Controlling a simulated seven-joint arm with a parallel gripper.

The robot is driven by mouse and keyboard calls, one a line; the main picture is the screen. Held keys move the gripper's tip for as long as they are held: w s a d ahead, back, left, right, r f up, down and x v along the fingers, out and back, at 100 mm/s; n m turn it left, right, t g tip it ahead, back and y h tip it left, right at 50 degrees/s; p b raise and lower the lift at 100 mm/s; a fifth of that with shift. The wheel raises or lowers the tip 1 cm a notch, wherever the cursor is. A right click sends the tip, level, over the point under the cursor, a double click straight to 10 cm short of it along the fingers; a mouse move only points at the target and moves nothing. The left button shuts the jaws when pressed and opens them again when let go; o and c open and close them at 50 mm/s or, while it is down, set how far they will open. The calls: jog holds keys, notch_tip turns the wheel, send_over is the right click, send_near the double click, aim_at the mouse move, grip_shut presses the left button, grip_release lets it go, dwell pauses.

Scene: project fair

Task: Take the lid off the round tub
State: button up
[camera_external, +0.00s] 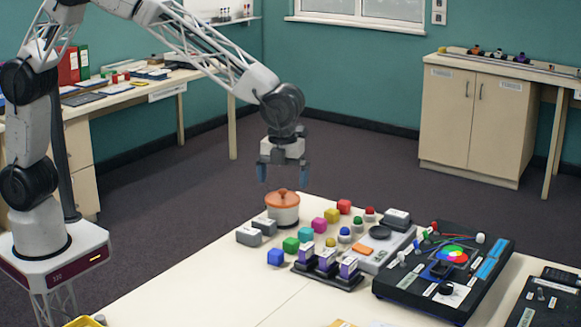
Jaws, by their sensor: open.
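The round tub (283,216) is white and stands upright on the table near its far left edge. Its orange lid (282,199) with a small knob sits on top of it. My gripper (283,173) points down above the lid, with its two blue-grey fingers apart and nothing between them. A gap shows between the fingertips and the lid knob.
Grey blocks (249,236) stand close in front of the tub. Several coloured cubes (291,244) lie to its right and front. A black panel with knobs (443,268) is further right. The white table (200,290) is clear at front left.

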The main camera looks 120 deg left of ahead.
aim_at(283, 190)
jog(key=shift+f, duration=2)
jog(key=c, duration=0.5)
